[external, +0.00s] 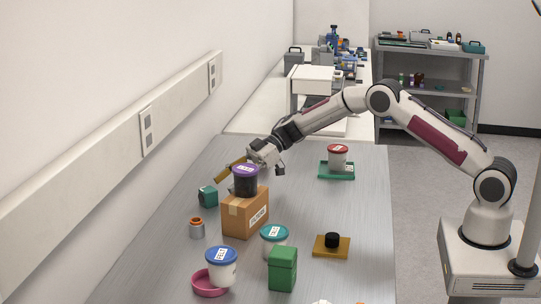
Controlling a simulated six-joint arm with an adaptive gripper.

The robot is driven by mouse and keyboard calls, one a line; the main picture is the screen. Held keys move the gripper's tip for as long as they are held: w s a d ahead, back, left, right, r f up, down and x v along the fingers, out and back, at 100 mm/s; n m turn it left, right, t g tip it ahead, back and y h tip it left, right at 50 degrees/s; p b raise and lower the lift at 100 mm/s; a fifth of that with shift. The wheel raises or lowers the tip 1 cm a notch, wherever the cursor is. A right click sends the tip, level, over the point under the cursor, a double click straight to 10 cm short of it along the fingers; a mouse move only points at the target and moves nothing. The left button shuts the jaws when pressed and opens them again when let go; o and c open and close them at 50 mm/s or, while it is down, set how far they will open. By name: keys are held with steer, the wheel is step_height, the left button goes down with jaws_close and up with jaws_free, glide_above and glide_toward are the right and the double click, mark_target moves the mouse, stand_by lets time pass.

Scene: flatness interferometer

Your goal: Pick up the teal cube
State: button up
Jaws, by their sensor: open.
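The teal cube (208,197) sits on the grey table at the left, just left of a cardboard box. It looks slightly turned, with one darker side face. My gripper (234,176) is open, above and to the right of the cube, behind the dark purple-lidded jar on the box. It is apart from the cube, and its fingers are partly hidden by the jar.
The cardboard box (243,216) carries the purple-lidded jar (246,184). A small orange-topped container (196,228) stands in front of the cube. Several jars, a green bin (282,270) and a yellow plate (325,251) stand nearer. The table's middle right is clear.

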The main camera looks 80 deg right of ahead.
mark_target(208, 196)
steer(key=shift+f, duration=0.1)
stand_by(0.3)
steer(key=shift+w+a+f, duration=0.25)
steer(key=shift+w+a, duration=0.15)
steer(key=shift+w+a+f, duration=0.25)
steer(key=shift+w+a, duration=0.15)
steer(key=shift+r+x, duration=0.2)
steer(key=shift+x, duration=2.4)
steer(key=shift+w, duration=0.15)
steer(key=c, duration=1.4)
